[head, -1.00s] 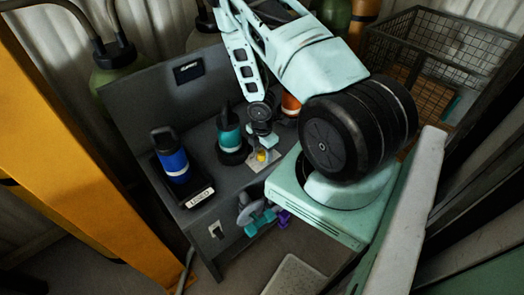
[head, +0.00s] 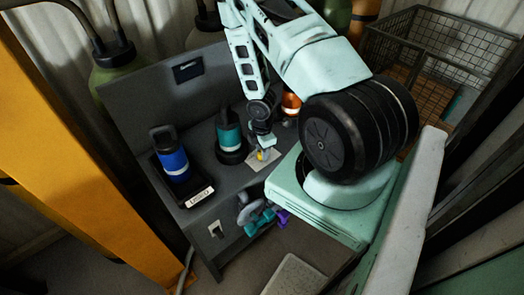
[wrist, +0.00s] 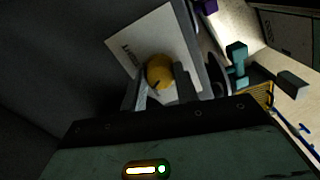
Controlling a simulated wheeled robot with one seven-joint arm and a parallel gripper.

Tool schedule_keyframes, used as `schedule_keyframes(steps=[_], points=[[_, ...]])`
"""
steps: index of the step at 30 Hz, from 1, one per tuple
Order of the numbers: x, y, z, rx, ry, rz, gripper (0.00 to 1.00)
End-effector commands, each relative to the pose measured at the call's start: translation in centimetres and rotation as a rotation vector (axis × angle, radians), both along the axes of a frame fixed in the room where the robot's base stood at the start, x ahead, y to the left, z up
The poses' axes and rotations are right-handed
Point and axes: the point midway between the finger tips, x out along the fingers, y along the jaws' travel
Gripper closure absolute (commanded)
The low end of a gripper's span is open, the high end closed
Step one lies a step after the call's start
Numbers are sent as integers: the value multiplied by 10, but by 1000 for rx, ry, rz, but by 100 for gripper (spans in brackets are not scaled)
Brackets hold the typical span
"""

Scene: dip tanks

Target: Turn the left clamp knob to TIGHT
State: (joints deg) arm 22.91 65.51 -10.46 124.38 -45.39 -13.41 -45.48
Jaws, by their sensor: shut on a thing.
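A yellow knob (wrist: 160,71) sits on a pale plate (wrist: 127,44) that carries small dark lettering, too small and skewed to read. In the wrist view my gripper (wrist: 162,85) has one finger on each side of the knob and is shut on it. In the head view my gripper (head: 263,150) points down over the bench, with only a little of the yellow knob showing below it. The plate shows beside it in the head view (head: 264,164). A dark line on the knob's face is visible, but I cannot tell which mark it faces.
On the grey bench (head: 205,118) stand a blue bottle (head: 174,165) in a labelled black tray and a teal bottle (head: 229,134), left of my gripper. An orange item (head: 291,103) is behind it. Teal (head: 259,221) and purple (head: 283,216) fittings stick out from the bench front.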

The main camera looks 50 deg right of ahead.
Motion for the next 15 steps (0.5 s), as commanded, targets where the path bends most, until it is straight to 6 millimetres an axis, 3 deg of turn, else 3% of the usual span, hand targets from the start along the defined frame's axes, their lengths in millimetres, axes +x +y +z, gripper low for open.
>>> schedule_keyframes(steps=[15], points=[[0,-1,-1,0,-1,-490,93]])
